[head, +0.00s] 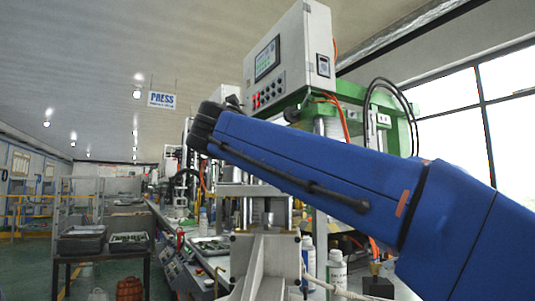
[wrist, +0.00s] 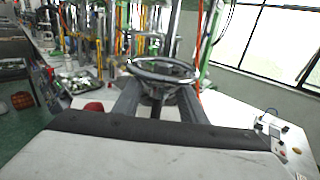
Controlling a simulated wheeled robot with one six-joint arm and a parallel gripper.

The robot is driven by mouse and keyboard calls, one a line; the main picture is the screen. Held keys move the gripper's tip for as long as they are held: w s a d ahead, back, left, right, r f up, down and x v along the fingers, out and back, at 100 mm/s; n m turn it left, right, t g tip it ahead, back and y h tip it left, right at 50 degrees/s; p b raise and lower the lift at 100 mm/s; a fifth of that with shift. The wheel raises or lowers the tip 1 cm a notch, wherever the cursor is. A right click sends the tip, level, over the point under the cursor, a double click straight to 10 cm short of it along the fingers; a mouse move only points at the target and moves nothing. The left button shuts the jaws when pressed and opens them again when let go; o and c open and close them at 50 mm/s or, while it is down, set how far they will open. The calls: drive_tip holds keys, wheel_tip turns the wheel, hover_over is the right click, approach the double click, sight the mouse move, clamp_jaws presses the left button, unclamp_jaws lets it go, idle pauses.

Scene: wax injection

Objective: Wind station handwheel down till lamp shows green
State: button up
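The handwheel (wrist: 160,70) is a metallic ring lying nearly flat on a short shaft in the middle of the wrist view. I cannot make it out in the head view, where my blue arm crosses the station (head: 265,262). In the wrist view, two dark grey bars that look like the fingers of my gripper (wrist: 158,92) reach forward, apart from each other, with the wheel at their far ends. Whether they touch the rim I cannot tell. The fingertips do not show in the head view. I cannot pick out a lit green lamp in either view.
A white control cabinet (head: 290,60) with a screen and red buttons stands on a green frame (head: 400,125). White bottles (head: 337,270) stand on the bench at right. A rack with grey trays (head: 85,240) is at left. A small control box (wrist: 268,122) sits right of the wheel.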

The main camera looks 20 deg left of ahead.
drive_tip(key=s, duration=1.5)
drive_tip(key=shift+s+d, duration=0.15)
drive_tip(key=shift+s, duration=0.15)
drive_tip(key=shift+s, duration=0.15)
